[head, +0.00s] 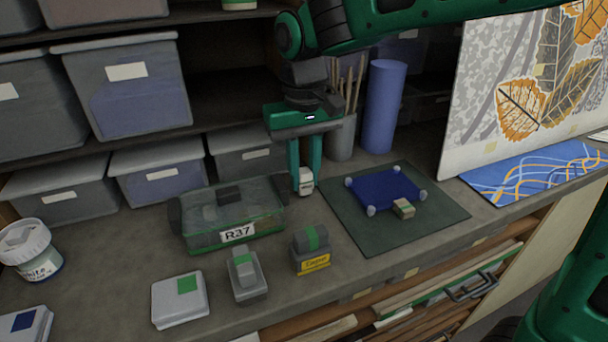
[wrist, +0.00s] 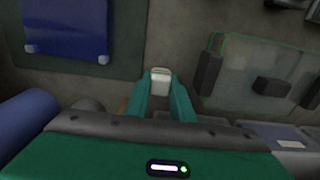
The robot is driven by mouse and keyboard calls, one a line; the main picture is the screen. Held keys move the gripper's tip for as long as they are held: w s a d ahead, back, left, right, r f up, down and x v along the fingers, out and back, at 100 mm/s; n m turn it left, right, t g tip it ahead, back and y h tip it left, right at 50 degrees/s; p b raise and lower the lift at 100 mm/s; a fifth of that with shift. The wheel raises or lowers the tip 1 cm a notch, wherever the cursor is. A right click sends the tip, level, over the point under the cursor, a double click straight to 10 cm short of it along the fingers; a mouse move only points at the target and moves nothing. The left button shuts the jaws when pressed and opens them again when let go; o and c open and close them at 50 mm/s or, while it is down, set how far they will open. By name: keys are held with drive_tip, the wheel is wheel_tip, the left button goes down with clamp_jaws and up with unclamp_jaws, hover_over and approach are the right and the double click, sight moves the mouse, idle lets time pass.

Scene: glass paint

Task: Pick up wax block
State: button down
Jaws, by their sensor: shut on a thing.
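My gripper (head: 304,184) points down between the clear green box and the dark mat. Its fingers are shut on a small whitish block, which I take to be the wax block (head: 306,186). In the wrist view the wax block (wrist: 160,77) sits between the fingertips (wrist: 160,84), its pale top edge showing. The fingers hide part of its sides. It is at or just above the bench; I cannot tell whether it touches.
The clear box marked R37 (head: 237,234) stands close at left. A brush pot (head: 342,138) and blue cylinder (head: 384,105) stand behind.

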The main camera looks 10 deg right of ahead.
sight(305, 172)
drive_tip(key=r, duration=0.6)
drive_tip(key=shift+s+d+r, duration=0.1)
drive_tip(key=shift+s+r, duration=0.25)
drive_tip(key=shift+r, duration=0.05)
drive_tip(key=s+d, duration=0.2)
drive_tip(key=s, duration=0.7)
drive_tip(key=s+d, duration=0.3)
drive_tip(key=s, duration=0.6)
drive_tip(key=shift+s+d, duration=0.15)
drive_tip(key=shift+d, duration=0.05)
